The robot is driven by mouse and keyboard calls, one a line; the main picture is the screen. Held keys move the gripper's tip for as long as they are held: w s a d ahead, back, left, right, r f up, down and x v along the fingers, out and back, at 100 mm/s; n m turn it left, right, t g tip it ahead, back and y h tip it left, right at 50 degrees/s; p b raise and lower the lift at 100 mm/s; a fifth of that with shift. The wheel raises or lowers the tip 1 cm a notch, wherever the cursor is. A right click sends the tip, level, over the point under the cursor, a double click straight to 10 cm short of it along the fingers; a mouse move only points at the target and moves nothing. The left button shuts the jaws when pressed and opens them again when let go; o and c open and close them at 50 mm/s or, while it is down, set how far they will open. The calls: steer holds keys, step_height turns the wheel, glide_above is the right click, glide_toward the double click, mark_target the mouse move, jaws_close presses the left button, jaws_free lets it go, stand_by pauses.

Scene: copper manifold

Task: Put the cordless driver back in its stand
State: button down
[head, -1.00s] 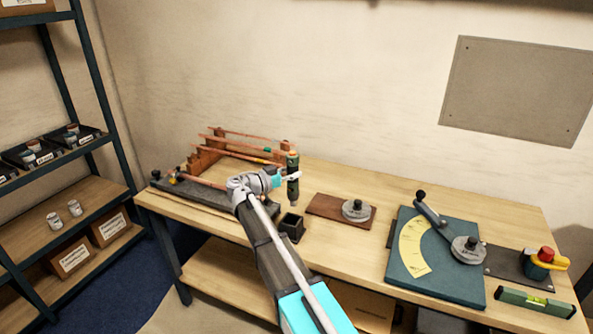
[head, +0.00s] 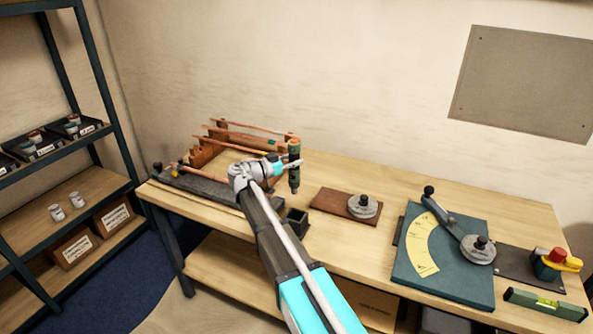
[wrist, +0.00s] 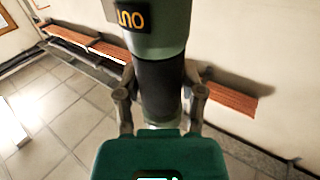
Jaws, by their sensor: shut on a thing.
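The cordless driver (head: 294,170) is green and dark, and hangs upright with its thin tip down. My gripper (head: 293,164) is shut around its middle. In the wrist view the jaws (wrist: 158,105) press on either side of the driver's black grip (wrist: 161,85), between its green ends. The stand (head: 297,226) looks like a small black open-topped box near the bench's front edge. The driver's tip shows above and behind the stand's opening in the head view, apart from it. The inside of the stand is too dark to make out.
A wooden rack with copper pipes (head: 245,138) stands behind and left of my gripper. A brown board (head: 328,203) with a grey disc (head: 363,206) lies right of the stand. A teal angle plate (head: 455,285) is farther right. Bare bench (head: 400,190) lies between.

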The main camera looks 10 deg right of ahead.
mark_target(289, 173)
steer(key=shift+d+f+b, duration=0.2)
steer(key=shift+f+b, duration=1.85)
steer(key=shift+s, duration=0.1)
steer(key=shift+f, duration=0.2)
step_height(289, 173, down, 12)
steer(key=b, duration=1.2)
steer(key=shift+c, duration=0.6)
jaws_free()
steer(key=shift+a, duration=0.1)
